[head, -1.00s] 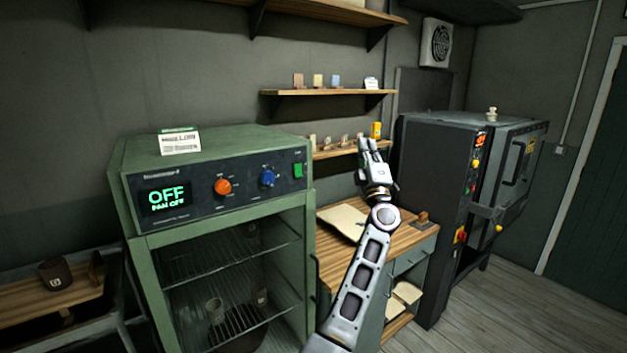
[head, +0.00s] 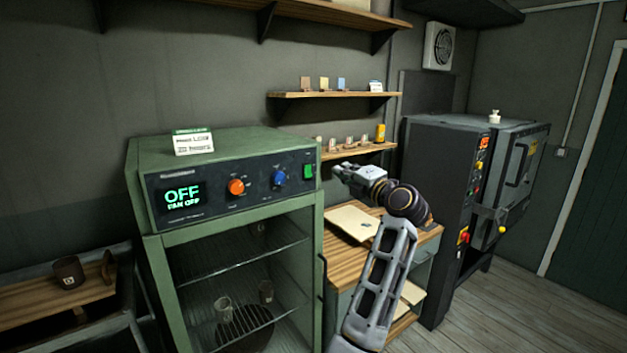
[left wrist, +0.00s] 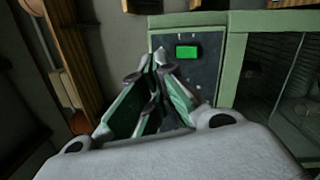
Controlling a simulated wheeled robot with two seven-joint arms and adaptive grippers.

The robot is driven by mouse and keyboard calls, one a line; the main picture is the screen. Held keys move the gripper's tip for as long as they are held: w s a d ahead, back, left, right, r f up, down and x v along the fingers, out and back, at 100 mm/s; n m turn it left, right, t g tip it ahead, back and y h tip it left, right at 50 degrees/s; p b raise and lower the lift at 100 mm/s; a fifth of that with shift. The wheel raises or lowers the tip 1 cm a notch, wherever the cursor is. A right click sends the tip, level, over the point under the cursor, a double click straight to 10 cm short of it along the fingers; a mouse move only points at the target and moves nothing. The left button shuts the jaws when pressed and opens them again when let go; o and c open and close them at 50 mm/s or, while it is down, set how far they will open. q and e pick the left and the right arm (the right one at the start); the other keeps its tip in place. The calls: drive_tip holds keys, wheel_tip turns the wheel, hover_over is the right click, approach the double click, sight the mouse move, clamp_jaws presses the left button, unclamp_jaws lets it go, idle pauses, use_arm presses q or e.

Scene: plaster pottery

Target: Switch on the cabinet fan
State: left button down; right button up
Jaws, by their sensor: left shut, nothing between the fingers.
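The green drying cabinet (head: 225,234) stands left of centre, its display (head: 181,195) reading "OFF" and "FAN OFF". Its control panel has an orange knob (head: 236,187), a blue knob (head: 279,177) and a green rocker switch (head: 309,171) at the right end. My left gripper (head: 341,172) is shut and empty, pointing left just right of the switch with a small gap. In the left wrist view the shut fingers (left wrist: 157,60) point toward the panel, just below and left of the green switch (left wrist: 187,51). My right gripper is not in view.
A wooden bench (head: 350,262) with a board lies below my left arm. Shelves (head: 330,94) with small samples hang behind. A dark kiln (head: 455,180) stands to the right. A card (head: 193,143) sits on the cabinet top.

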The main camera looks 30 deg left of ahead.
use_arm(q)
drive_tip(key=f, duration=0.1)
drive_tip(key=s+f+m+g, duration=0.1)
drive_tip(key=s+f+g+h, duration=0.1)
drive_tip(key=f, duration=0.1)
drive_tip(key=shift+a, duration=0.4)
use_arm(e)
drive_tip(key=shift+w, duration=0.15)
use_arm(q)
drive_tip(key=shift+a, duration=0.15)
